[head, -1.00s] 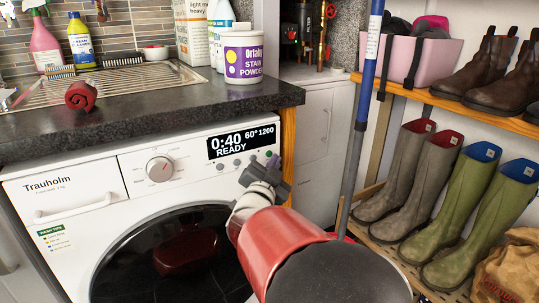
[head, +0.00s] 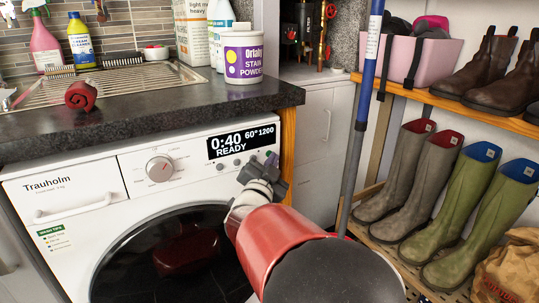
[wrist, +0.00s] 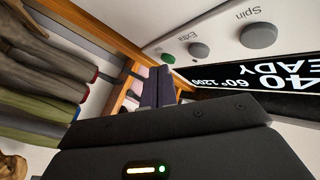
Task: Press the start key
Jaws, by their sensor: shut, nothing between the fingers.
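The white washing machine (head: 90,180) stands under the dark counter with its round door shut. Its display (head: 242,142) reads 0:40, 60°, 1200 and READY. A green round key (wrist: 168,58) sits on the panel in the wrist view, in a row with grey keys (wrist: 199,49); no label on it can be read. In the head view the green key (head: 268,153) barely shows beside the fingertips. My gripper (head: 272,160) is shut and empty, in front of the panel's right end. In the wrist view its fingertips (wrist: 158,84) are close to the green key, seemingly apart from it.
A wooden post (head: 288,138) edges the machine's right side. A blue and grey pole (head: 361,110) stands right of my arm, before a rack with boots (head: 480,205).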

